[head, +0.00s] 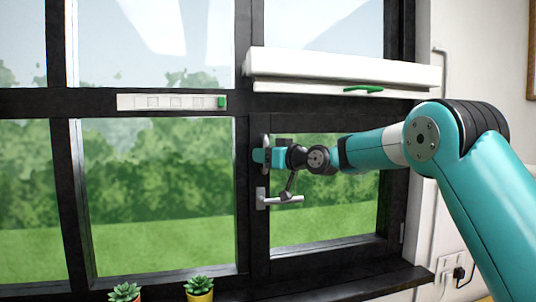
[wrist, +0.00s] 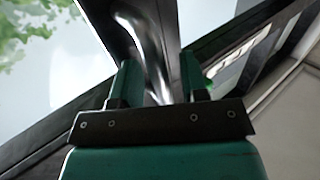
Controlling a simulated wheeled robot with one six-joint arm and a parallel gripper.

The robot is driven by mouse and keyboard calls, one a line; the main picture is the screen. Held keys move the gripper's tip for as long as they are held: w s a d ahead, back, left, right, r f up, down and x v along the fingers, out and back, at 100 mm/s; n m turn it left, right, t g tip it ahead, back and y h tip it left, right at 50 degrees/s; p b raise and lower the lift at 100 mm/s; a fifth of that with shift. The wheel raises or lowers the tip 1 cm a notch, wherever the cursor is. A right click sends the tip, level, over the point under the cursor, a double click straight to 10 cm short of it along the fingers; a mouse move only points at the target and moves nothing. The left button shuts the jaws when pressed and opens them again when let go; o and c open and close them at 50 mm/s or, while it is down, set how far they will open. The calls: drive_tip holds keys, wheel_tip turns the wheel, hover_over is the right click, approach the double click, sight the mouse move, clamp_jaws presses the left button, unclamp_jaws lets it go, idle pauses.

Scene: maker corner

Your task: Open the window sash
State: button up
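The window sash (head: 325,245) is the black-framed right-hand pane in the head view. It looks closed in its frame. A silver lever (head: 285,199) lies level on its left stile. A silver upright pull (head: 266,141) is just above the lever, partly hidden by my gripper (head: 261,156). In the wrist view a curved metal bar (wrist: 148,45) runs between the two green fingers of my gripper (wrist: 165,75). The fingers stand apart, with small gaps seeming to show beside the bar. Whether either finger touches it is unclear.
A white blind box (head: 340,70) with a green handle (head: 363,89) juts out above the sash. A white strip with a green end (head: 170,102) is on the left crossbar. Potted succulents (head: 199,288) stand at the lower left. A socket with a plug (head: 458,272) is at the right.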

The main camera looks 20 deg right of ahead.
clamp_jaws()
drive_tip(key=shift+s+d+f+b, duration=0.1)
drive_tip(key=shift+s+b, duration=0.05)
drive_tip(key=shift+b, duration=0.15)
drive_tip(key=s+d+n+g+y+b, duration=0.1)
drive_tip(key=s+n+g+y+b, duration=0.1)
drive_tip(key=s+b, duration=0.5)
drive_tip(key=shift+s+d+y+b, duration=0.25)
drive_tip(key=shift+s+y+b, duration=0.05)
drive_tip(key=shift+s, duration=0.7)
drive_tip(key=shift+o, duration=0.5)
unclamp_jaws()
